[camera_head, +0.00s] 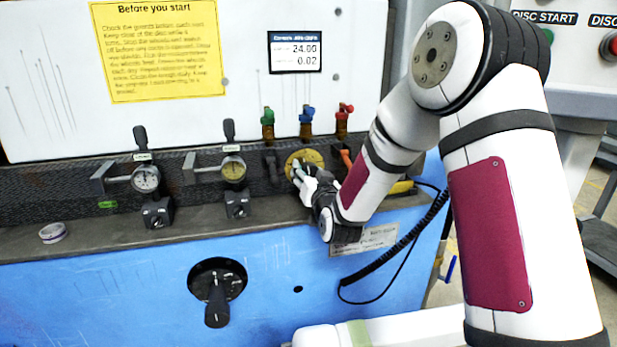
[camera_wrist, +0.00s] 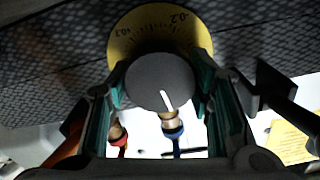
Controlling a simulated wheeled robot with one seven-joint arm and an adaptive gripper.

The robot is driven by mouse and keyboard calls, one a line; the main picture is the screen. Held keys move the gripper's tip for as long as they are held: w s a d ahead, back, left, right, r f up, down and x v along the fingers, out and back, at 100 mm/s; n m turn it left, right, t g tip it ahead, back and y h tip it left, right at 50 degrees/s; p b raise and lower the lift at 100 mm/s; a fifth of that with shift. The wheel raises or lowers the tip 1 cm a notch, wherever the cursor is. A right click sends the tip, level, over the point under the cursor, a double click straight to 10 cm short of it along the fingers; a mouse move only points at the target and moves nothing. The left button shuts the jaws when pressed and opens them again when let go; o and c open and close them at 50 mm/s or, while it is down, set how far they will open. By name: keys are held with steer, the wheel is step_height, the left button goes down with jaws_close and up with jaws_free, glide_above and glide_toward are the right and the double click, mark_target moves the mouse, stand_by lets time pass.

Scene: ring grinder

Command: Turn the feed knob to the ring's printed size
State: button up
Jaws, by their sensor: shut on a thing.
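The feed knob (camera_wrist: 160,80) is a dark round knob with a white pointer line, in front of a yellow dial plate (camera_wrist: 135,30). The dial also shows in the head view (camera_head: 313,157), partly covered by my gripper. My gripper (camera_wrist: 162,88) is shut on the knob, one teal-padded finger on each side. In the head view my gripper (camera_head: 301,174) reaches the dial from the lower right. A small round ring-like thing (camera_head: 52,233) lies on the ledge at the left; its print is too small to read. A display (camera_head: 294,51) reads 24.00 and 0.02.
Two gauges (camera_head: 146,179) (camera_head: 233,170) on clamps stand left of the dial. Green, blue and red valves (camera_head: 305,120) stand above it. A black lever (camera_head: 217,300) sits on the blue front. A yellow notice (camera_head: 160,50) hangs at the upper left. A cable (camera_head: 405,250) hangs below my arm.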

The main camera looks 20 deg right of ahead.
steer(key=n+b, duration=0.4)
steer(key=shift+a+f, duration=0.1)
steer(key=n+b, duration=0.4)
stand_by(0.4)
steer(key=o, duration=1.2)
steer(key=shift+s, duration=0.1)
steer(key=s, duration=1.1)
steer(key=shift+s, duration=0.4)
